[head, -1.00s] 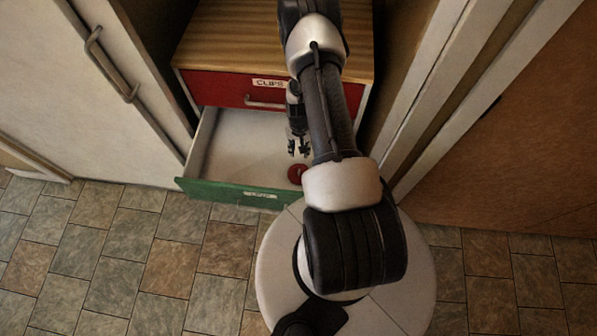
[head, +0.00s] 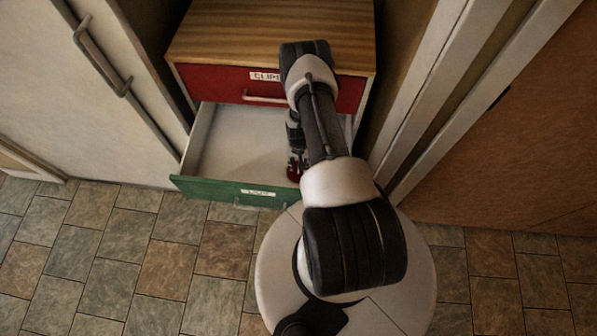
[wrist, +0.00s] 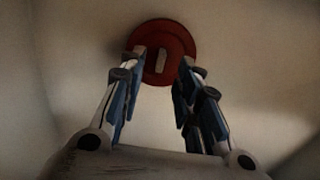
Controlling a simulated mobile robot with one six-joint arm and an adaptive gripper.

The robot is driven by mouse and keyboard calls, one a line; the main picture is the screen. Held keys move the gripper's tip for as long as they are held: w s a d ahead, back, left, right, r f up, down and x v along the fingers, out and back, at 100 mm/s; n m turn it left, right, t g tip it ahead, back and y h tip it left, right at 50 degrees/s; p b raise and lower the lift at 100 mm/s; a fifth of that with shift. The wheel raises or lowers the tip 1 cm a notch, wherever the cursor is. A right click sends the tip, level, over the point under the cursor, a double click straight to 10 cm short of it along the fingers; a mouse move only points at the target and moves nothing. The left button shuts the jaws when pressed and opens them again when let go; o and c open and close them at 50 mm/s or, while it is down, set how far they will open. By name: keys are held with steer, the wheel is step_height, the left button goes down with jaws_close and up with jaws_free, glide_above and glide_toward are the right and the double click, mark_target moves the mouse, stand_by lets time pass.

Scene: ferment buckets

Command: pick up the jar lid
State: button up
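The jar lid (wrist: 160,40) is a round red disc with a pale slot-like mark at its middle. It lies on the white floor of the open green-fronted drawer, close to the front panel; in the head view the lid (head: 293,174) is partly hidden by my arm. My gripper (wrist: 161,62) is open, with its two fingers apart and pointing at the lid. The fingertips overlap the lid's near edge in the wrist view; I cannot tell if they touch it. In the head view my gripper (head: 296,160) is down inside the drawer, mostly behind my arm.
The green drawer front (head: 225,190) bears a white label. Above it is a shut red drawer (head: 215,83) labelled CLIPS, under a wooden top (head: 230,35). A white door with a handle (head: 102,55) stands left. The drawer's left part is empty.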

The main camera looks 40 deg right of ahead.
mark_target(295, 176)
step_height(295, 176, down, 4)
steer(key=shift+a+r+b, duration=0.1)
steer(key=shift+r+b, duration=0.1)
steer(key=shift+b, duration=0.3)
steer(key=shift+r, duration=0.1)
steer(key=shift+c, duration=0.6)
jaws_close()
